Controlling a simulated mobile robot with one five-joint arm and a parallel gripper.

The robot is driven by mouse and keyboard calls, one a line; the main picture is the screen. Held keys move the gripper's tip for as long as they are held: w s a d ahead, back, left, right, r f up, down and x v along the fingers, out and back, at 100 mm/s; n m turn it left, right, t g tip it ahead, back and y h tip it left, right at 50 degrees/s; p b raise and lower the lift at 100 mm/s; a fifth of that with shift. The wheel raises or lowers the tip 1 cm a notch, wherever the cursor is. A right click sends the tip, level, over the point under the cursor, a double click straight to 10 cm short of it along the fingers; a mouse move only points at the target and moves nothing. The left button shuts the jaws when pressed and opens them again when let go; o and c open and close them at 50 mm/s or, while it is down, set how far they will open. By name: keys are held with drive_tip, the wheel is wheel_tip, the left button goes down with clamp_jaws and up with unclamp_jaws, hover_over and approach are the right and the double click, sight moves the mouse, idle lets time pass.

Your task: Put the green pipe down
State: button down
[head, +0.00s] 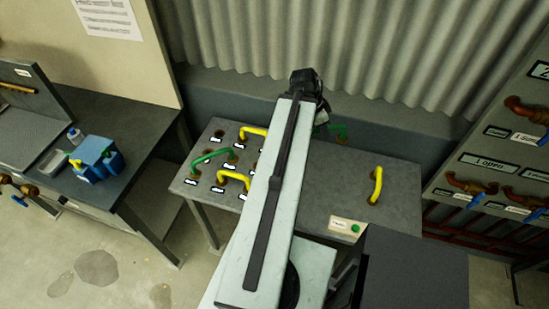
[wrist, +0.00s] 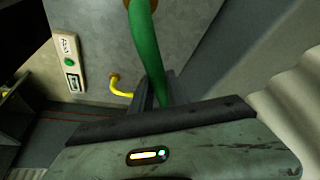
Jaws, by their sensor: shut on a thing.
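A green pipe (wrist: 146,45) runs up from between the fingers of my gripper (wrist: 157,92) in the wrist view. My gripper is shut on it, over the grey table (wrist: 102,35). In the head view a piece of green pipe (head: 337,130) shows just right of my arm, near the table's back edge; the fingers are hidden there. I cannot tell whether the pipe touches the table. A second green pipe (head: 210,157) stands on the left part of the table (head: 325,175).
Yellow pipes stand on the table at left (head: 254,132), front left (head: 235,179) and right (head: 377,185). A small box with a green button (head: 347,227) is at the front. A corrugated wall (head: 390,60) is behind. The table's middle right is clear.

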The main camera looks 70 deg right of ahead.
drive_tip(key=w+f+n+h+b, duration=0.1)
drive_tip(key=w+f+b, duration=0.2)
drive_tip(key=w, duration=0.6)
drive_tip(key=w+f+n+b, duration=0.2)
drive_tip(key=w+f+b, duration=0.15)
drive_tip(key=w, duration=0.45)
drive_tip(key=shift+t, duration=0.3)
wheel_tip(320, 180, down, 10)
drive_tip(key=b, duration=1)
drive_tip(key=shift+w+a+f, duration=0.1)
drive_tip(key=shift+w+f, duration=0.05)
drive_tip(key=shift+f, duration=0.05)
drive_tip(key=shift+r, duration=0.25)
drive_tip(key=shift+f, duration=0.15)
drive_tip(key=c, duration=1.7)
unclamp_jaws()
drive_tip(key=shift+f, duration=0.1)
drive_tip(key=o, duration=0.4)
